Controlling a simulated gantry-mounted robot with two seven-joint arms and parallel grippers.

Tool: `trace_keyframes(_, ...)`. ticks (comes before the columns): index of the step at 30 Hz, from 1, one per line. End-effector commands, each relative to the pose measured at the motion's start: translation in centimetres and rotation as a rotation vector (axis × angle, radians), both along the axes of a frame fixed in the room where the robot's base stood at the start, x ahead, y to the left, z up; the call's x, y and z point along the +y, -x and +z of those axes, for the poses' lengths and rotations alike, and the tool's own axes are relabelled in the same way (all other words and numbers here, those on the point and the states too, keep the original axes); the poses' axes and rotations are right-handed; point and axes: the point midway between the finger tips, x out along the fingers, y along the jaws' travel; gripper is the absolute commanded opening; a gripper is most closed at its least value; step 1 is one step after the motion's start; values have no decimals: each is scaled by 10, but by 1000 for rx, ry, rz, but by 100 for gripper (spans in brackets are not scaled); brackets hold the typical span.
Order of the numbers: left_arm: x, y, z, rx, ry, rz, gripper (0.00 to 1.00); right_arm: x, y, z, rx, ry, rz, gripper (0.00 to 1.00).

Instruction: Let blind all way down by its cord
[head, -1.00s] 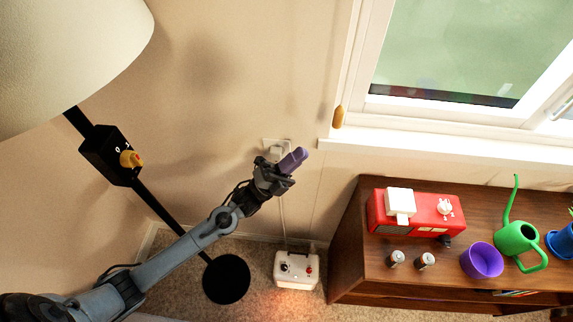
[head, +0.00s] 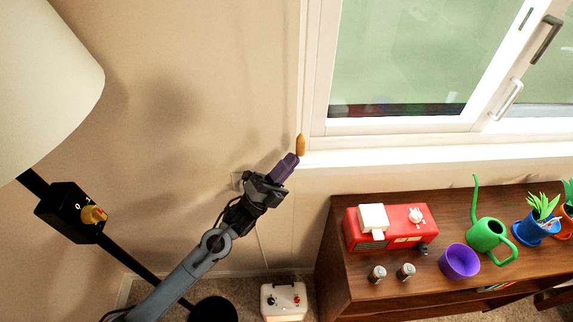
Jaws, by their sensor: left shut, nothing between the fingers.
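A small orange-yellow cord pull (head: 300,145) hangs against the left side of the window frame, just above the sill's left end. The cord above it is too thin to make out clearly. The blind itself is not in view. My left gripper (head: 286,167), with purple fingers, is shut and empty. Its fingertips are just below and left of the pull in the head view, almost meeting it in the picture; I cannot tell whether they touch. My right gripper is not in view.
The window (head: 405,60) and its white sill (head: 420,155) are at the upper right. A wooden cabinet (head: 345,283) below carries a red appliance (head: 390,232), a purple cup (head: 459,262) and a green watering can (head: 487,236). A lamp (head: 45,80) stands left. A white box (head: 284,302) is on the floor.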

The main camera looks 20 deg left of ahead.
Motion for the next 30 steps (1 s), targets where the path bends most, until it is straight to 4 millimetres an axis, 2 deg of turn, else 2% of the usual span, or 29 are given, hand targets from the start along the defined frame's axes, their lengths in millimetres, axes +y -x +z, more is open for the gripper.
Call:
trace_keyframes(5,0,0,6,0,0,0,0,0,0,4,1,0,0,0)
trace_keyframes(8,0,0,19,-1,0,-1,0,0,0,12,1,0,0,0)
trace_keyframes(11,0,1,40,-4,0,-1,0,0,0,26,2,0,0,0)
trace_keyframes(17,0,1,101,-6,0,-1,0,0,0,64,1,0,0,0)
trace_keyframes(30,0,1,259,-7,1,-1,0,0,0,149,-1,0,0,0)
